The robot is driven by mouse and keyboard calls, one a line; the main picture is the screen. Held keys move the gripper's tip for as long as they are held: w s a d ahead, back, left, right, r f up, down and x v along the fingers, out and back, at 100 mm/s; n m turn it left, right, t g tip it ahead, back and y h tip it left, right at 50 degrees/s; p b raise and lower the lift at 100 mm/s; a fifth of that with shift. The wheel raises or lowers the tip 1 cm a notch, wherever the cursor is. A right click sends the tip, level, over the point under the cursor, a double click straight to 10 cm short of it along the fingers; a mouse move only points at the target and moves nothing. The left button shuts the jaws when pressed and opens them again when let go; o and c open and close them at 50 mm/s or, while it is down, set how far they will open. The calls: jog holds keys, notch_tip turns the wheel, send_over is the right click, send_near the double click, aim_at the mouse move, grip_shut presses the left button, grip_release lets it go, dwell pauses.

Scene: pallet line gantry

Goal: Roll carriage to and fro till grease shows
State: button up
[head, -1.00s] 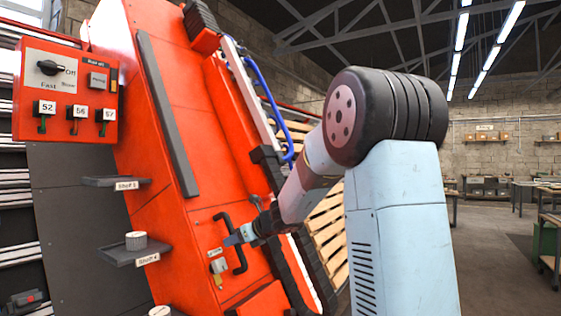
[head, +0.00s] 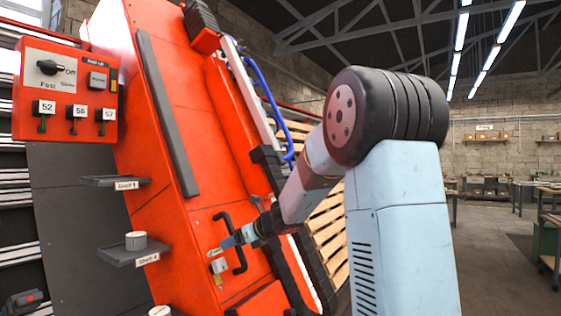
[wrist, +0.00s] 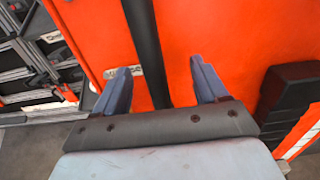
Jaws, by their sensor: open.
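The orange machine body (head: 165,130) leans across the left half of the head view. A black bar handle (head: 240,262) stands on its lower front and also shows in the wrist view (wrist: 145,45). My gripper (head: 226,243) is at this handle, its blue fingers pointing left. In the wrist view my gripper (wrist: 160,78) is open, with one finger on each side of the bar and visible gaps between. I cannot tell for sure which part is the carriage. No grease can be made out.
A control box (head: 66,92) with a dial and numbered switches hangs at upper left. Wooden pallets (head: 328,235) stand behind my arm.

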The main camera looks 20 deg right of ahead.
jog(key=v, duration=1)
dwell(0.4)
dwell(0.4)
jog(key=s+a+f+n+g+h, duration=0.1)
jog(key=s+a+n+g, duration=0.15)
jog(key=s+n, duration=0.55)
jog(key=s+a+f+n+g+h, duration=0.1)
jog(key=s+a+n, duration=0.4)
jog(key=s, duration=0.4)
jog(key=s+d+f+n+h, duration=0.2)
jog(key=s+d+n, duration=0.1)
jog(key=s+n, duration=0.5)
jog(key=s+d+f+n+h, duration=0.2)
jog(key=s+d+n+h, duration=0.1)
jog(key=s+n, duration=0.4)
jog(key=shift+s+n+g, duration=0.4)
jog(key=shift+s+g, duration=0.05)
jog(key=shift+s, duration=0.55)
